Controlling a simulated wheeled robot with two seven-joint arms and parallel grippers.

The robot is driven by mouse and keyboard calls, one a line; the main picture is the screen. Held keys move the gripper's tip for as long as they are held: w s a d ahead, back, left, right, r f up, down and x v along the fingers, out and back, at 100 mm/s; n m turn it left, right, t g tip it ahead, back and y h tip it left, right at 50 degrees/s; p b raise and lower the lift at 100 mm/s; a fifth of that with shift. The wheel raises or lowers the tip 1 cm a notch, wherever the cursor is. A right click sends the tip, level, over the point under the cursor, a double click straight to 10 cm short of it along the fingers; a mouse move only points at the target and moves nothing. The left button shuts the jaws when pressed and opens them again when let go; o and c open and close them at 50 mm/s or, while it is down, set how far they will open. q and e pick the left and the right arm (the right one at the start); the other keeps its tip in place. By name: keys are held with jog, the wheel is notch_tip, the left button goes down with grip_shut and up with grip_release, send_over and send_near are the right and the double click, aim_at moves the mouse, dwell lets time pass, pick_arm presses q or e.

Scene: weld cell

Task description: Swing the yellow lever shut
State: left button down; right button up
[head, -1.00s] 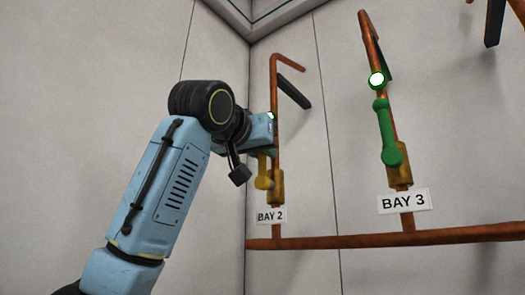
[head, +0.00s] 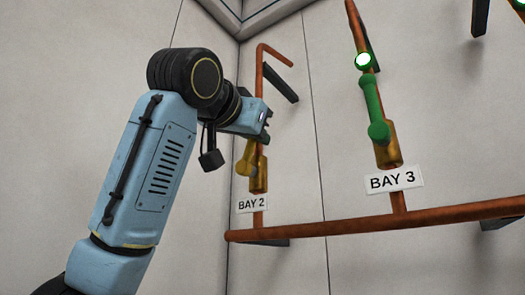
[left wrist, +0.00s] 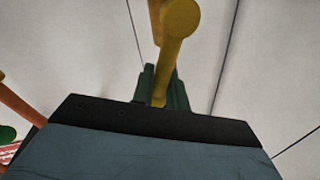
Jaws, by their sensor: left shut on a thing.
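The yellow lever (head: 247,157) is on the brass valve of the BAY 2 copper pipe in the head view. It rises from its round hub and leans a little to the right. My left gripper (head: 266,126) is at the lever's upper end, in front of the pipe, and hides that end. In the left wrist view the lever (left wrist: 171,48) runs down between the dark green fingers (left wrist: 160,88), which are shut on it. My right gripper is not in view.
The BAY 2 label (head: 252,204) is below the valve. To the right, the BAY 3 pipe has a green lever (head: 372,105) and a lit lamp (head: 363,61). A horizontal copper pipe (head: 335,227) runs below. Dark brackets (head: 281,83) stand out near the pipes.

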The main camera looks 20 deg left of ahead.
pick_arm(q)
jog(key=shift+s+d+f+m+b, duration=0.15)
jog(key=shift+d+m, duration=0.1)
jog(key=shift+m, duration=0.25)
jog(key=shift+d+f+m+b, duration=0.15)
jog(key=shift+d+m, duration=0.1)
jog(key=shift+m, duration=0.25)
jog(key=d+f+m+h+b, duration=0.1)
jog(key=d+f+m+h, duration=0.2)
jog(key=m, duration=1.1)
jog(key=shift+s+f+t+h, duration=0.3)
jog(key=shift+s+f+t, duration=0.15)
jog(key=shift+f, duration=0.8)
jog(key=shift+d, duration=0.1)
jog(key=c, duration=1.4)
grip_release()
jog(key=shift+c, duration=0.2)
jog(key=b+v, duration=0.5)
jog(key=v, duration=0.8)
jog(key=shift+s, duration=0.2)
